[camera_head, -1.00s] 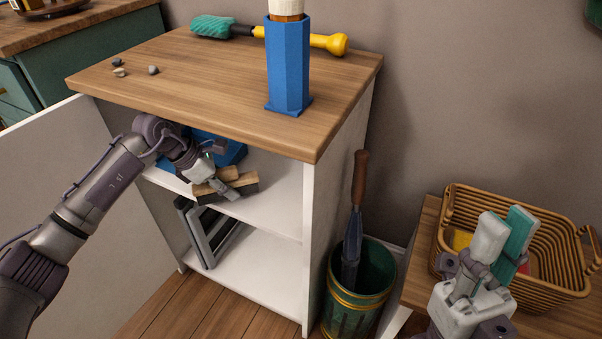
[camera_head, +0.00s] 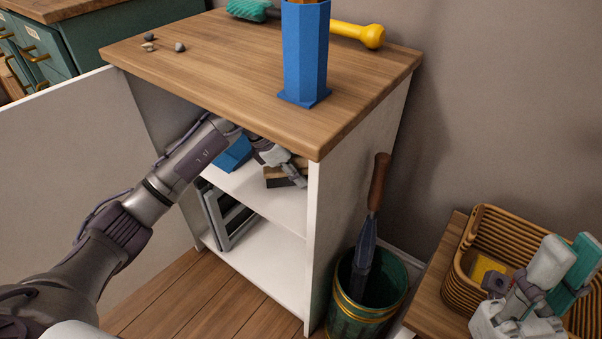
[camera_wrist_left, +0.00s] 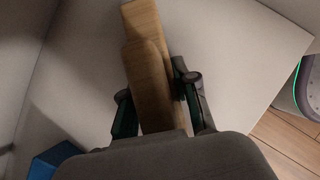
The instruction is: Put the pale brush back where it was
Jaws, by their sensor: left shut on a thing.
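My left gripper (camera_head: 290,172) reaches into the upper compartment of the white cabinet (camera_head: 312,230). It is shut on the pale brush (camera_wrist_left: 148,85), whose wooden back lies between the fingers in the left wrist view. A second wooden piece (camera_wrist_left: 148,22) lies just beyond it, touching or very close. In the head view my gripper partly hides both, and wood (camera_head: 272,172) shows beside the fingers. Whether the brush rests on the upper shelf (camera_head: 262,202) is unclear. My right gripper (camera_head: 568,262) is open and apparently empty, above the wicker basket (camera_head: 465,262).
A blue object (camera_head: 233,153) sits left on the same shelf and also shows in the left wrist view (camera_wrist_left: 52,160). Grey frames (camera_head: 225,215) stand below. A blue holder (camera_head: 305,55), yellow-handled tool (camera_head: 360,34) and pebbles (camera_head: 150,42) are on top. A bin (camera_head: 385,310) stands right.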

